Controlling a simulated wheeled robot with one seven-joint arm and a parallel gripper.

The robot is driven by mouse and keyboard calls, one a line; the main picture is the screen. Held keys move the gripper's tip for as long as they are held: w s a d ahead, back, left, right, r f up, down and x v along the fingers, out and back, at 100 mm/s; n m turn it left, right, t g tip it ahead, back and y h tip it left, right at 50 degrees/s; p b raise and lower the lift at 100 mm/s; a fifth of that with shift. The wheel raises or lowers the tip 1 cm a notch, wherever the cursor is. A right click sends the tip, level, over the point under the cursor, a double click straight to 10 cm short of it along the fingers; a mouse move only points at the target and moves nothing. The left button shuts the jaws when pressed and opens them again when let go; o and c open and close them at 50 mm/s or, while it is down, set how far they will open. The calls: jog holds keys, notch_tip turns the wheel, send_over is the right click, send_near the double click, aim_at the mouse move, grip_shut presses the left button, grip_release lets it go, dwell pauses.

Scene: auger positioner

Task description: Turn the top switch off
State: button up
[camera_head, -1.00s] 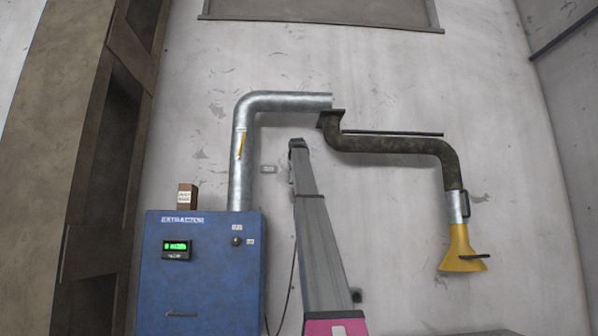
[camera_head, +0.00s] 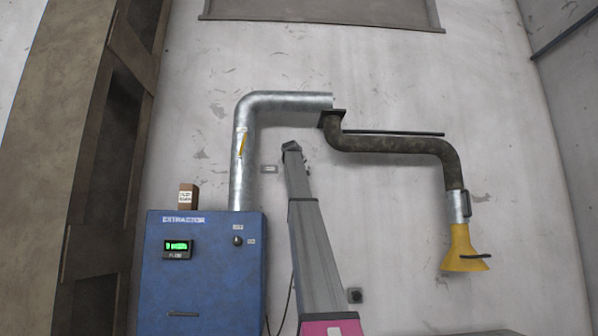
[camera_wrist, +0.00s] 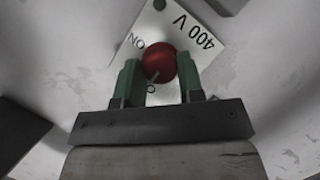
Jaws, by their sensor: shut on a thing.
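In the wrist view, a round red switch knob (camera_wrist: 160,62) sits on a white plate (camera_wrist: 196,28) marked "400 V". The word "ON" is beside it at the upper left. A letter "O" shows at its lower edge; anything after it is hidden by my gripper. A pale mark on the knob points down and slightly left, toward that letter. My gripper (camera_wrist: 159,70) has its green fingers on both sides of the knob, shut on it. In the head view I cannot make out my gripper or this red knob.
In the head view, a blue extractor box (camera_head: 200,285) with a green display (camera_head: 177,246) and small black knob (camera_head: 238,240) stands left. A silver duct (camera_head: 290,102) rises from it. A yellow hood (camera_head: 463,250) hangs right. A dark wall box (camera_head: 355,296) is low.

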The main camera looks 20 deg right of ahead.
jog(key=o, duration=0.9)
jog(key=shift+s, duration=0.1)
jog(key=v, duration=1)
jog(key=shift+s+a, duration=0.2)
jog(key=shift+s, duration=0.05)
